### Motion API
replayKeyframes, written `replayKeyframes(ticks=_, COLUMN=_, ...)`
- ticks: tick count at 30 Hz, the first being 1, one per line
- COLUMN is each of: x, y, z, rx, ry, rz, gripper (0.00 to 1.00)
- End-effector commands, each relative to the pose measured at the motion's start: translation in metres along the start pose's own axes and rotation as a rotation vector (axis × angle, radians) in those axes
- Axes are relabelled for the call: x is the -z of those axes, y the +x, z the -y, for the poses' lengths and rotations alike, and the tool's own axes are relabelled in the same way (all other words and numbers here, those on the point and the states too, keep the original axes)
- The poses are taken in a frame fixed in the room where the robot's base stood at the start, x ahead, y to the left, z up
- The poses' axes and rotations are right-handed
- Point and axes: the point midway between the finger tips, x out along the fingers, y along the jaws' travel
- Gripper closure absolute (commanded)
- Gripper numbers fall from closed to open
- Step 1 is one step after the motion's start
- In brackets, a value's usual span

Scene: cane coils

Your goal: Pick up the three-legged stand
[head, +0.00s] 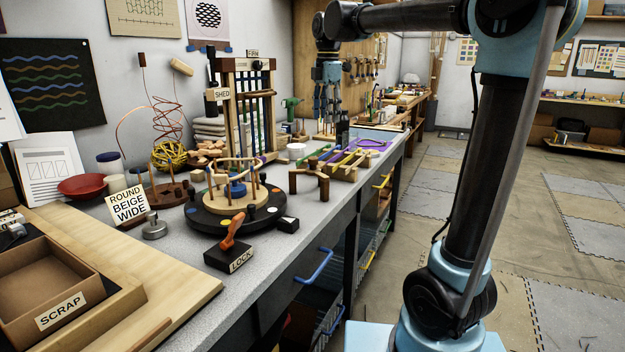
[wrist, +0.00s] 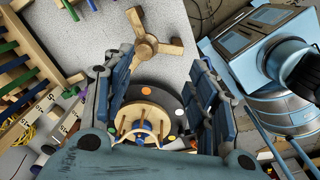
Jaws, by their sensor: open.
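The three-legged stand (head: 309,180) is a small brown wooden piece with arms spreading from a round hub. It stands on the grey bench top, right of the black turntable. In the wrist view the stand (wrist: 147,44) lies beyond my fingertips, with its three arms spread out and nothing covering them. My gripper (head: 326,128) hangs over the bench, farther back than the stand in the head view. In the wrist view my gripper (wrist: 160,75) is open, its two blue fingers wide apart with nothing held between them.
The black turntable (head: 207,222) carries a round wooden pegged piece. A black LOCK block (head: 229,258) with an orange handle sits in front. Coloured sticks (head: 348,162) lie behind the stand, and a tall wooden rack (head: 250,110) stands at the back left. The bench edge is close on the right.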

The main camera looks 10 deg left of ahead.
Motion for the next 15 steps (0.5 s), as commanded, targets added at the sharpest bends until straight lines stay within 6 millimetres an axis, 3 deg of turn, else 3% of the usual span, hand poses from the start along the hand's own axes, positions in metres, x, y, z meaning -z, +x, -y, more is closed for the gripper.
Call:
replayKeyframes(ticks=3, x=0.015, y=-0.007, z=-0.018, rx=0.007, ry=-0.097, rz=-0.001, gripper=0.47)
replayKeyframes(ticks=8, x=0.022, y=-0.006, z=-0.026, rx=0.01, ry=-0.148, rz=-0.002, gripper=0.47)
replayKeyframes(ticks=15, x=0.022, y=0.029, z=-0.026, rx=0.011, ry=-0.15, rz=-0.003, gripper=0.47)
